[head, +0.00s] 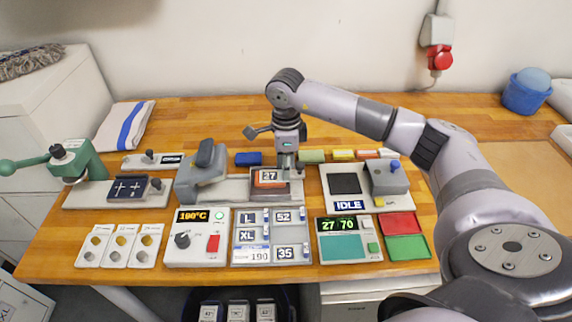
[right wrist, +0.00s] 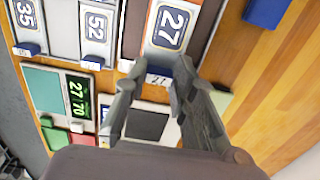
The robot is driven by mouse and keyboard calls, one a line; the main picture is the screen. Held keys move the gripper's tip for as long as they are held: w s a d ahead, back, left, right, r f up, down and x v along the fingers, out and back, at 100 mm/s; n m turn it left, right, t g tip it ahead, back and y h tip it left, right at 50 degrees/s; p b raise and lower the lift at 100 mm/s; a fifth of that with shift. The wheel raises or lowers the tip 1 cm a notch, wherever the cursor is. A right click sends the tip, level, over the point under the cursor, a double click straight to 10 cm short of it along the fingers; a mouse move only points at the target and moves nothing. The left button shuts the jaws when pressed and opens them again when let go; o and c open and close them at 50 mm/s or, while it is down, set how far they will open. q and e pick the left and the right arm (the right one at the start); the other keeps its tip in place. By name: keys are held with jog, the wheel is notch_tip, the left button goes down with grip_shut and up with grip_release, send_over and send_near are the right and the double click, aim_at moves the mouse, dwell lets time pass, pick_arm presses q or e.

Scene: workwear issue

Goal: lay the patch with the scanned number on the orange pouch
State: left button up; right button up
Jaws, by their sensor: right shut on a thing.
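The scanner display (head: 341,225) reads 27 70. My left gripper is out of view.
A grey press (head: 201,178) stands left of the plate. A patch rack (head: 272,258) with L, XL, 52 and 35 is in front. The IDLE station (head: 352,187) is to the right, red and green trays (head: 407,247) near the front edge.

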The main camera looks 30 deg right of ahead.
jog(key=o, duration=0.7)
jog(key=shift+f, duration=0.1)
jog(key=shift+o, duration=0.2)
jog(key=shift+r, duration=0.7)
notch_tip(320, 180, up, 11)
jog(key=b, duration=0.3)
jog(key=shift+f, duration=0.1)
